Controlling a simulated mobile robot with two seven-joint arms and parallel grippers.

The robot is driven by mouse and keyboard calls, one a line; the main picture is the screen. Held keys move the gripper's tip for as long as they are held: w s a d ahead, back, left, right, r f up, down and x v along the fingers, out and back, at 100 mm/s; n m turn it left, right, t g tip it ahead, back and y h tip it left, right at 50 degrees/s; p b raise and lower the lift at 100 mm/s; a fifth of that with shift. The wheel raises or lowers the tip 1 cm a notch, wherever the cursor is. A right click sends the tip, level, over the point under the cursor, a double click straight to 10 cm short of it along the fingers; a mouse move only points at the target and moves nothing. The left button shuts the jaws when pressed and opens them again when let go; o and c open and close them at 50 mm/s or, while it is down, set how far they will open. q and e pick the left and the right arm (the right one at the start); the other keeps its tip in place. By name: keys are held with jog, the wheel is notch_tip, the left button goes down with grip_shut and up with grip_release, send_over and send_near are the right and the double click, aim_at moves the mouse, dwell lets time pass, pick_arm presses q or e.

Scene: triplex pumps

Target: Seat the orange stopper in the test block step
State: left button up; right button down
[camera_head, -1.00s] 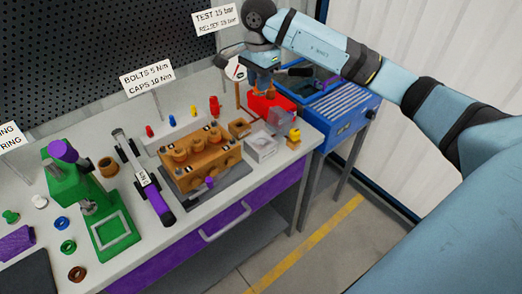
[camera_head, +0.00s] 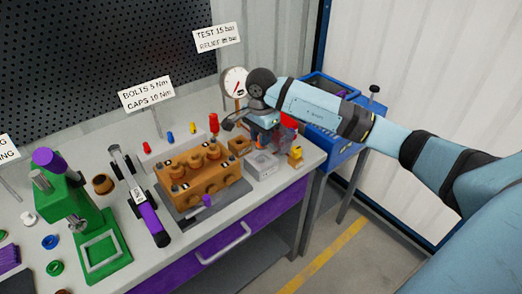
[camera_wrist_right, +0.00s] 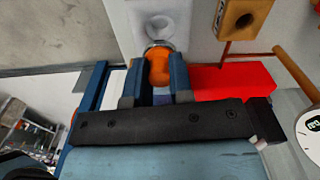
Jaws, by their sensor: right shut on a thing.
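The orange stopper (camera_wrist_right: 159,68) sits between the two blue fingers of my right gripper (camera_wrist_right: 158,82) in the right wrist view. The gripper is shut on it. Beyond the stopper is a pale block (camera_wrist_right: 192,38) with a round light recess (camera_wrist_right: 160,26); I cannot tell whether the stopper touches it. In the head view my right gripper (camera_head: 264,138) is just behind and above the pale block (camera_head: 262,165). The stopper is mostly hidden there by the gripper. My left gripper is out of view.
A red block (camera_wrist_right: 235,82) lies right of the fingers, with a brown block (camera_wrist_right: 233,20) near it. In the head view, an orange-brown pump body (camera_head: 203,178) stands left, a yellow part (camera_head: 296,156) right, and a gauge (camera_head: 235,82) behind. A blue bin (camera_head: 335,145) adjoins the bench.

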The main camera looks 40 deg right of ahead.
notch_tip(320, 180, down, 5)
jog(key=shift+f, duration=0.2)
dwell(0.3)
jog(key=shift+f, duration=0.2)
jog(key=c, duration=1)
grip_release()
jog(key=shift+r, duration=0.1)
